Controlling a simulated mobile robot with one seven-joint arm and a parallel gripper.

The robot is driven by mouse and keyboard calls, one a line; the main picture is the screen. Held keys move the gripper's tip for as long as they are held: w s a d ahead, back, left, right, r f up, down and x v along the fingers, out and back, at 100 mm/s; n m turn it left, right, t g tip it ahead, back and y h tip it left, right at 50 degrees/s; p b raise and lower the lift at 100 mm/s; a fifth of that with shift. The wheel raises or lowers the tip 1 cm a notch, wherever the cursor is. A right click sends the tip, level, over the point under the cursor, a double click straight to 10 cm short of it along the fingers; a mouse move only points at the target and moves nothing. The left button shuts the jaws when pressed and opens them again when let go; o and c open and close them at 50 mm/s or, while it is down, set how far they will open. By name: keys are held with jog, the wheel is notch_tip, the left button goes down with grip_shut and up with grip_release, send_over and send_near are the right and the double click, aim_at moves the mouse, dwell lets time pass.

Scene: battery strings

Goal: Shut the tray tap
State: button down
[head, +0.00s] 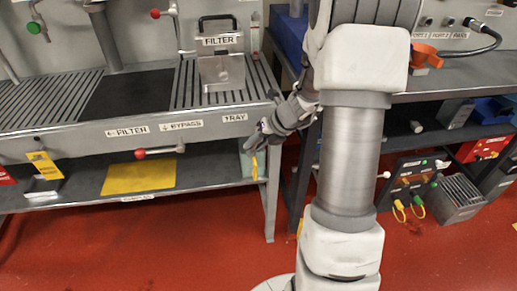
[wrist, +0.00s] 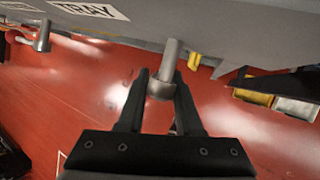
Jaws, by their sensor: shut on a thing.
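The TRAY label (head: 234,117) is on the front face of the left bench, and it also shows in the wrist view (wrist: 90,10). My gripper (head: 257,138) is at the bench front, just below and right of this label. In the wrist view my gripper (wrist: 162,84) has its two fingers on either side of a grey cylindrical part, the tray tap (wrist: 170,55), under the bench edge. The fingers are shut on it. In the head view my gripper hides the tap, and I cannot tell how its handle is turned.
The bypass tap's lever with a red knob (head: 140,154) sticks out further left. A yellow piece (head: 255,168) hangs just below my gripper. A bench leg (head: 271,200) stands close by. A second bench (head: 450,80) is at right. The red floor in front is clear.

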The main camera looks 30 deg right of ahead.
jog(key=t+y, duration=0.1)
jog(key=y, duration=0.1)
jog(key=shift+r+m+y, duration=0.1)
jog(key=shift+m+y, duration=0.2)
jog(key=shift+m, duration=0.1)
jog(key=y+p, duration=0.1)
jog(key=t+y+p, duration=0.1)
jog(key=m+y+p, duration=0.1)
jog(key=shift+a+r, duration=0.3)
jog(key=shift+r, duration=0.05)
jog(key=t+y+p, duration=0.2)
jog(key=shift+w+a+r+m+y, duration=0.15)
jog(key=shift+r+m+y, duration=0.1)
jog(key=shift+m+y, duration=0.15)
jog(key=shift+a+r+m+t+y+p, duration=0.1)
jog(key=shift+m+t+y+p, duration=0.25)
jog(key=shift+y, duration=0.25)
jog(key=shift+a+r+m+t+y+p, duration=0.1)
jog(key=shift+m+t+y+p, duration=0.2)
jog(key=shift+t+y, duration=0.25)
jog(key=shift+y, duration=0.25)
jog(key=c, duration=0.9)
grip_release()
jog(key=shift+r, duration=0.1)
jog(key=p+v, duration=0.2)
jog(key=v, duration=1.5)
jog(key=shift+s+d, duration=0.15)
jog(key=shift+s, duration=0.05)
